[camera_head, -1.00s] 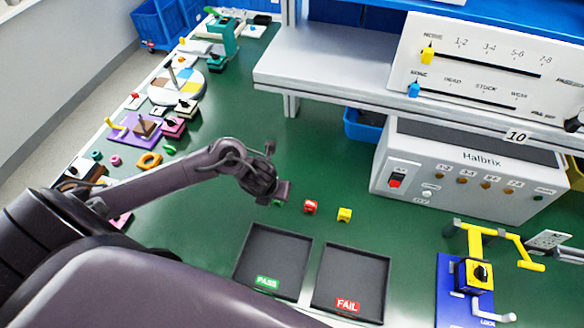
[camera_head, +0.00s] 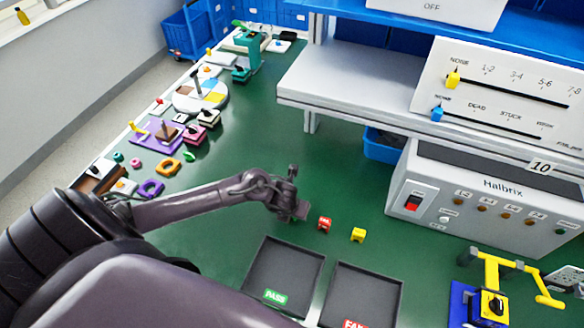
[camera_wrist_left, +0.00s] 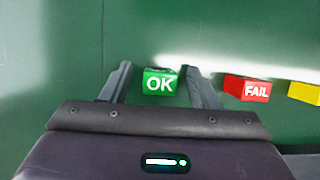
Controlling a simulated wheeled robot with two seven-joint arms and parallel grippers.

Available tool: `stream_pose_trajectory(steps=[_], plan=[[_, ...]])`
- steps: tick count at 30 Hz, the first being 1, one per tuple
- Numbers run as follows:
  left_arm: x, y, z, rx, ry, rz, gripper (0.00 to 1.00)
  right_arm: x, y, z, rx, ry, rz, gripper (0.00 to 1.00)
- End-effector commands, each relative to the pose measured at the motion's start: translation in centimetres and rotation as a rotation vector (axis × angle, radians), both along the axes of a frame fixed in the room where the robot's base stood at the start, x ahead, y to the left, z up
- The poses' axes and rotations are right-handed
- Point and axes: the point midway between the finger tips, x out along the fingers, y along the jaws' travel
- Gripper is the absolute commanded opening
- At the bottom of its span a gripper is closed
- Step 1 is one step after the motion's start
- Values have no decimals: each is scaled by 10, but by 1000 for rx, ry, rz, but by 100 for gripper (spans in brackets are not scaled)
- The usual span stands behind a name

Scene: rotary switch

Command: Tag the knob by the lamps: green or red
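My left gripper (camera_head: 297,210) is low over the table. In the left wrist view its open fingers (camera_wrist_left: 160,85) stand on either side of a green block marked OK (camera_wrist_left: 159,82), with a gap visible at the left finger. My gripper hides this block in the head view. A red FAIL block (camera_head: 324,223) lies just right of it, also in the wrist view (camera_wrist_left: 247,88). The yellow switch body with a black knob (camera_head: 494,305) sits in a blue fixture at the lower right. The Halbrix tester (camera_head: 500,185) has a row of dull amber lamps (camera_head: 482,205). My right gripper is not in view.
A yellow block (camera_head: 358,234) lies right of the red one. Black PASS (camera_head: 285,265) and FAIL (camera_head: 365,290) trays lie in front. A yellow clamp (camera_head: 515,265) rises over the fixture. A shelf (camera_head: 350,85) overhangs the back. Small parts crowd the left edge.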

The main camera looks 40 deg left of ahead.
Motion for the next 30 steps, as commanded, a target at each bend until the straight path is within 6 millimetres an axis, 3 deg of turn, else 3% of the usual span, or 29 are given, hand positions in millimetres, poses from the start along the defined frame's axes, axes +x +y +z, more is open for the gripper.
stream_pose_trajectory(steps=[1, 10, 23, 30], plan=[[0, 0, 0, 0, 0, 0, 48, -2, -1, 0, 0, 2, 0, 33], [0, 0, 0, 0, 0, 0, 8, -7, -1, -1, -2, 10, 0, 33], [0, 0, 12, -1, 0, 0, 8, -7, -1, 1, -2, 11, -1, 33], [1, 0, 61, 1, -5, -2, 8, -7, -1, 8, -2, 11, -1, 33]])
